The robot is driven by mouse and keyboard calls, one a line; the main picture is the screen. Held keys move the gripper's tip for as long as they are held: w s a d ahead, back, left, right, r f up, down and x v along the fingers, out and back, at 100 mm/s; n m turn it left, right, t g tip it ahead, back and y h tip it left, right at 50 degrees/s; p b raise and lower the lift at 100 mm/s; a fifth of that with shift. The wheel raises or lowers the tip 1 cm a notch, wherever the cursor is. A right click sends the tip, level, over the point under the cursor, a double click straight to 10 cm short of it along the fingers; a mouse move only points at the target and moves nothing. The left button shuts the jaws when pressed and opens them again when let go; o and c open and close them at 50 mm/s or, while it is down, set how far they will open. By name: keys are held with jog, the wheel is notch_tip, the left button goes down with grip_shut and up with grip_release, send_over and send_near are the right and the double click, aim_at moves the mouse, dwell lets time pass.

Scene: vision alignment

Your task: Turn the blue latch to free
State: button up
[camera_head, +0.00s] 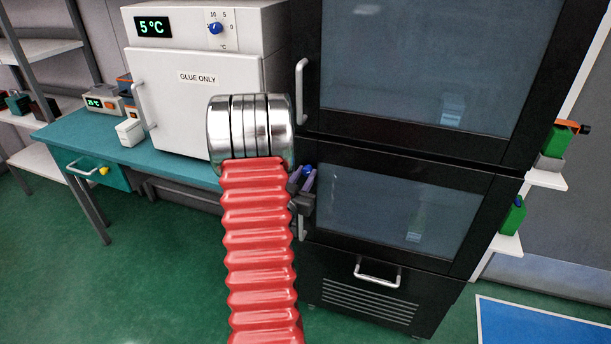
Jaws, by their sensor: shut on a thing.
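The blue latch (306,170) is a small blue piece at the left edge of the lower door of the tall black cabinet. The lower glass door (395,212) looks shut.
A white "GLUE ONLY" cabinet (192,100) with a blue dial stands on a teal bench (85,138) at left. The upper black door (410,70) and a drawer handle (377,273) are near. Green floor is clear at lower left.

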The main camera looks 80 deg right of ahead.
jog(key=m, duration=0.6)
jog(key=shift+f, duration=0.15)
dwell(0.3)
jog(key=o, duration=1)
jog(key=shift+o, duration=0.2)
jog(key=shift+a, duration=0.1)
jog(key=w+a, duration=0.1)
jog(key=a, duration=1.2)
jog(key=shift+w+a, duration=0.2)
jog(key=shift+a, duration=0.1)
